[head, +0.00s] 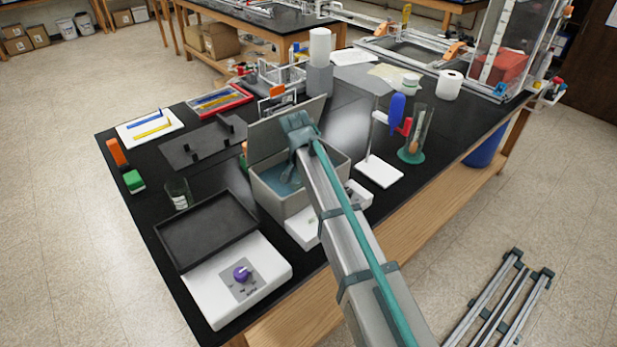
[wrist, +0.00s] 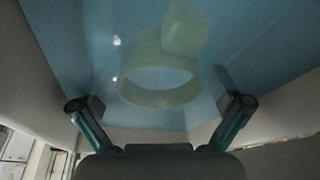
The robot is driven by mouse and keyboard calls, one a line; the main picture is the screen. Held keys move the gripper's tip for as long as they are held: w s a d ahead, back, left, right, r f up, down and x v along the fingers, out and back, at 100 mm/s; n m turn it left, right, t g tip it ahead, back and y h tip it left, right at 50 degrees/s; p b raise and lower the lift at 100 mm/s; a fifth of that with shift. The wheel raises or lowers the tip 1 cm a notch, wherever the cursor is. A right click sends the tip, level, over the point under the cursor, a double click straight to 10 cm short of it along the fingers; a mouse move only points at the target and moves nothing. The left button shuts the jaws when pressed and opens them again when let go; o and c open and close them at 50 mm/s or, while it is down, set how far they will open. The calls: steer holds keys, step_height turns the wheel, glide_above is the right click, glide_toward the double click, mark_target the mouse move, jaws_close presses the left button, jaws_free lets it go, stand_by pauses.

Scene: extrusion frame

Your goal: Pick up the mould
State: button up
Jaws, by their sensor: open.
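A pale, translucent greenish ring (wrist: 158,82) lies in the blue water of a bath, seen in the wrist view. A pale block-like piece (wrist: 185,28) shows just beyond the ring and overlaps its far edge in the picture. I take these to be the mould, but cannot tell whether they are one piece. My gripper (wrist: 160,104) is open, with one finger on each side of the ring and nothing between them.
The bath's walls surround my gripper closely, and its raised lid (head: 270,135) stands behind. A white hotplate-like device (head: 235,280) and black tray (head: 205,230) are at front left. A white-based stand (head: 380,171) is to the right, beside a glass cylinder (head: 417,130).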

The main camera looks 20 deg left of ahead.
steer(key=c, duration=1.3)
steer(key=shift+c, duration=0.2)
steer(key=shift+s+r+b, duration=0.1)
steer(key=shift+r+b, duration=0.1)
steer(key=shift+b, duration=0.15)
